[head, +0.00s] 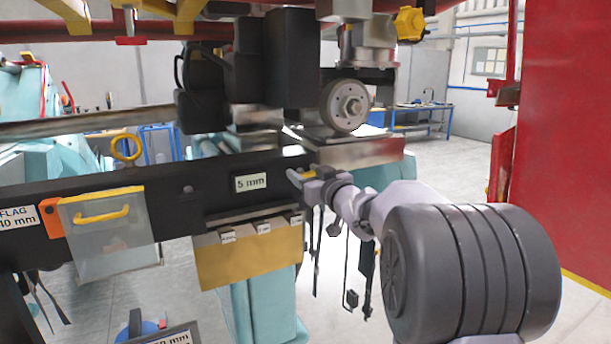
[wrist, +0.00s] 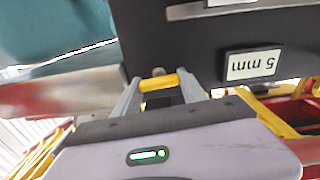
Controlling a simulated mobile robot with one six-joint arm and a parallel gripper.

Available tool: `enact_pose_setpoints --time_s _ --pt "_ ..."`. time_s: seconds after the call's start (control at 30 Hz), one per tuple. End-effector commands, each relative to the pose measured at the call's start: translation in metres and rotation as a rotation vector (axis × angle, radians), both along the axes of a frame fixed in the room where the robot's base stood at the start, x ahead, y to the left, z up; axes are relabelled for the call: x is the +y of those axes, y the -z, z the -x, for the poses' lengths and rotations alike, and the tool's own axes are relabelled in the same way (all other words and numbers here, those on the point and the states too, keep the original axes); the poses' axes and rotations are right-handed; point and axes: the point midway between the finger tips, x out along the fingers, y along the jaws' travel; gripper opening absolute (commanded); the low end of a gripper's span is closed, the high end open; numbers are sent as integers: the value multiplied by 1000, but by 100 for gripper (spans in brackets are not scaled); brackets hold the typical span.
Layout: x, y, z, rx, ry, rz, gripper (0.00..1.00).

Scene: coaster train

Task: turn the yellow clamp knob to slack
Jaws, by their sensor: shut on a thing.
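The yellow clamp knob (wrist: 160,82) shows in the wrist view as a short yellow bar in front of the dark beam. My gripper (wrist: 159,88) has one grey finger at each end of the bar and is shut on it. In the head view, the yellow knob (head: 309,173) is a small patch at the right end of the dark beam, partly hidden by my gripper (head: 301,177). The knob's shaft and any slack marking cannot be made out.
A "5 mm" label (head: 250,182) is on the dark beam left of my gripper. A wheel (head: 345,106) sits above. A yellow-brown tray (head: 250,262) hangs below, with dark hanging straps beside it. Open floor lies to the right.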

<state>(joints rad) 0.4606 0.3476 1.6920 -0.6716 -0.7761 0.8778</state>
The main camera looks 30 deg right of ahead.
Motion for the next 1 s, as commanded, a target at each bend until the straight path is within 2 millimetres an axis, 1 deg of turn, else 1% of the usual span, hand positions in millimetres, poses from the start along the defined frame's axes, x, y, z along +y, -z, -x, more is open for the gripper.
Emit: enact_pose_setpoints --time_s 0.27,1.0 --pt "1 2 0 -8 0 218 9" --pt "4 5 0 -31 0 922 9"
